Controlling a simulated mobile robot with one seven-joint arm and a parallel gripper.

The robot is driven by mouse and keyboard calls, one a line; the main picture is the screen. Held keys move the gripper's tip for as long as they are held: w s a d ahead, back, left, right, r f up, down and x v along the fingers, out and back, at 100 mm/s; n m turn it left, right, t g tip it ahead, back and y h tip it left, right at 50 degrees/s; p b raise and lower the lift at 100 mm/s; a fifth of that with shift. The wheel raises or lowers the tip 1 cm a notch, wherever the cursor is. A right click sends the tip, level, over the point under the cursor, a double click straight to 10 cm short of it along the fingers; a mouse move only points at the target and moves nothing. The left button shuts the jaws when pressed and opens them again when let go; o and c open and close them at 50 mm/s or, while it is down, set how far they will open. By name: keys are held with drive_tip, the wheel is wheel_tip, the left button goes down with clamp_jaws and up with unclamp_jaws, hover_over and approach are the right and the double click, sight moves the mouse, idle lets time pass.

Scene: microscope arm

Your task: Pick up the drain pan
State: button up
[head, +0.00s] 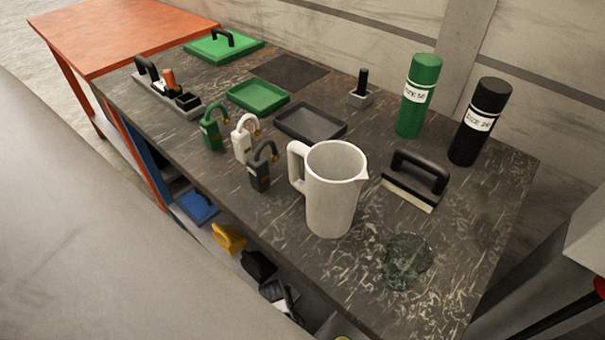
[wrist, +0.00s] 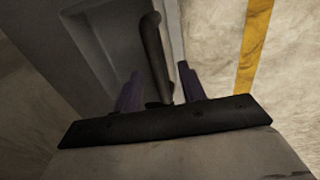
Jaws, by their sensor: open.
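No object is plainly marked as the drain pan. Two shallow open trays lie on the dark bench in the head view: a small green tray (head: 258,96) and a dark grey tray (head: 311,122). A larger flat green tray (head: 222,48) with a black handle lies at the far end. All three look empty. My gripper (wrist: 160,68) shows only in the wrist view, with its two purple-dark fingers apart. A black bar-like handle appears between or beyond them, in front of a grey panel; I cannot tell whether they touch. No tray shows there.
A white pitcher (head: 334,190), a clear glass dish (head: 405,260) and a black-handled scraper (head: 414,182) stand near the front. Padlocks (head: 243,140) stand left of the pitcher. Green (head: 418,97) and black (head: 480,122) bottles stand at right. An orange table (head: 120,35) adjoins.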

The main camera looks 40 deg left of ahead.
drive_tip(key=f, duration=0.2)
drive_tip(key=w+f, duration=0.1)
drive_tip(key=f, duration=0.1)
drive_tip(key=shift+w+a+f, duration=0.1)
drive_tip(key=shift+a+f, duration=0.05)
drive_tip(key=shift+f, duration=0.05)
clamp_jaws()
drive_tip(key=shift+r, duration=0.1)
idle(1.1)
